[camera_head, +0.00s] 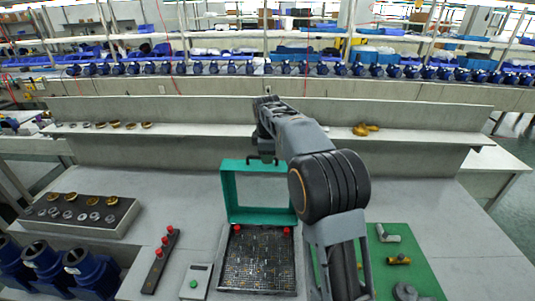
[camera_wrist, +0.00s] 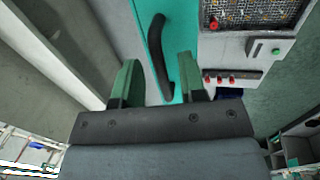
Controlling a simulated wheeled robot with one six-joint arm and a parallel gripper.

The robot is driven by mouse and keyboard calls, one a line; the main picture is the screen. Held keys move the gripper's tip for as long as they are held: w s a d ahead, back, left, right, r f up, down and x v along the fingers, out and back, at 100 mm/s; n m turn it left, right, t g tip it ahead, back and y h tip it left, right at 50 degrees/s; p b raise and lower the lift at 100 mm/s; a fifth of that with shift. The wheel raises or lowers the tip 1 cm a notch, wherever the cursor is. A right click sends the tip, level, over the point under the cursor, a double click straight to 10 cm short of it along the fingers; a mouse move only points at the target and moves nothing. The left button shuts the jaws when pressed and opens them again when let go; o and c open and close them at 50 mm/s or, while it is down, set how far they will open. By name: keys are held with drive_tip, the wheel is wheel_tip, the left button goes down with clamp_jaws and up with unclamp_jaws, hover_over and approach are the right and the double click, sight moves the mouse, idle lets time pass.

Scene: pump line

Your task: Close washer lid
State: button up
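The washer lid is a teal frame (camera_head: 229,195) that stands raised at the back of the washer (camera_head: 257,262), whose top is a dark mesh with red knobs at its back corners. In the wrist view the lid's teal surface (camera_wrist: 182,38) carries a curved black handle (camera_wrist: 157,45). My gripper (camera_wrist: 159,72) is open, with its two green-padded fingers apart and the lower part of the handle showing between them. Contact cannot be told.
A control box with a green button (camera_head: 195,283) and a red-knobbed strip (camera_head: 161,260) lie left of the washer. A parts tray (camera_head: 80,213) and blue pumps (camera_head: 90,272) are farther left. A green mat (camera_head: 415,270) with fittings lies right. A shelf (camera_head: 200,135) runs behind.

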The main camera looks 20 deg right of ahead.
drive_tip(key=shift+c, duration=0.4)
clamp_jaws()
drive_tip(key=shift+a, duration=0.1)
